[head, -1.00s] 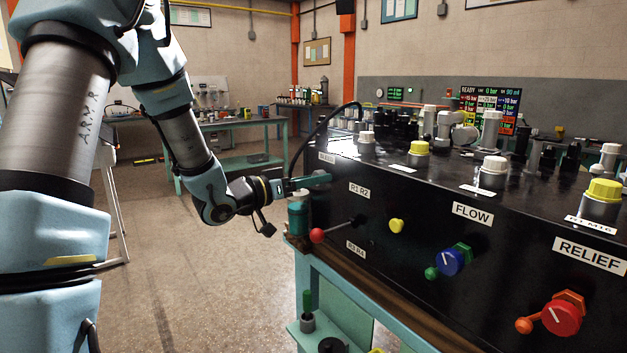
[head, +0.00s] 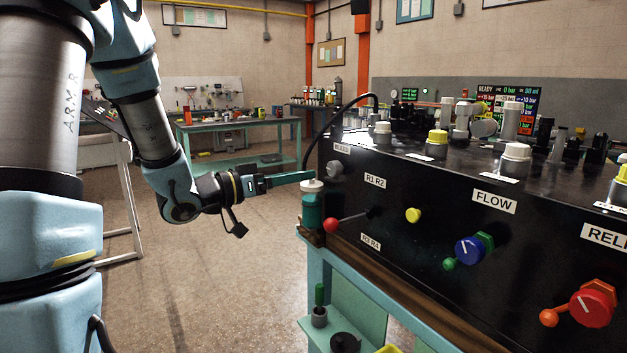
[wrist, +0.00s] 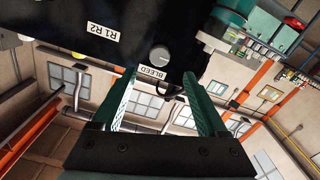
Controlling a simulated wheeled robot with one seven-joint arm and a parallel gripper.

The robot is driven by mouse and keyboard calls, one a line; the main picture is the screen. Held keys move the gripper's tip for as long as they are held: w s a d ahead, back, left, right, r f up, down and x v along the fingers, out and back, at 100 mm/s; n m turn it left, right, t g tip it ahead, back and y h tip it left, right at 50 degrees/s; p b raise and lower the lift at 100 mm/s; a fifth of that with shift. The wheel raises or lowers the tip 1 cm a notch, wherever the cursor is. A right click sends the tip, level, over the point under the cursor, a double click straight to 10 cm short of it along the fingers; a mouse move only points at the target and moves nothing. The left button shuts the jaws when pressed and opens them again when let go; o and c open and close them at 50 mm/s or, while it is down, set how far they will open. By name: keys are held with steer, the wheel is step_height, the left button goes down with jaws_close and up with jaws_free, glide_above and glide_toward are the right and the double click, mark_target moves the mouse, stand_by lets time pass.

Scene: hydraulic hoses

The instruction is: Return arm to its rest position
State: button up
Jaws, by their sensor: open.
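My gripper (head: 290,179) is at the left end of the black hydraulic console (head: 400,262), just left of its front face. In the wrist view my gripper (wrist: 160,103) is open, with two green fingers apart and nothing between them. The grey BLEED knob (wrist: 160,54) shows ahead of the fingers, apart from them; the BLEED knob also shows in the head view (head: 334,169). My arm reaches down from the upper left.
A teal cylinder with a white cap (head: 312,205) stands by the console's left corner, close to the fingers. A red-balled lever (head: 331,225) sticks out of the front. A teal workbench (head: 240,128) stands behind.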

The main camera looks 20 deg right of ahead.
steer(key=shift+s+a, duration=0.2)
steer(key=shift+a, duration=0.8)
steer(key=w+a+f+n+t+y, duration=0.35)
steer(key=a+f+y, duration=0.2)
steer(key=a, duration=0.25)
steer(key=w+a+f+n+t+y, duration=0.2)
steer(key=w+a+f+n+y, duration=0.15)
steer(key=a+y, duration=0.4)
steer(key=s+a+f+n+g+y, duration=0.2)
steer(key=s+a, duration=0.3)
steer(key=s, duration=0.3)
steer(key=s+a+f+n+g+y, duration=0.2)
steer(key=s+a+f+g, duration=0.2)
steer(key=s, duration=0.3)
steer(key=shift+s+a+g, duration=0.4)
steer(key=shift+a+g, duration=0.05)
steer(key=shift+g, duration=0.2)
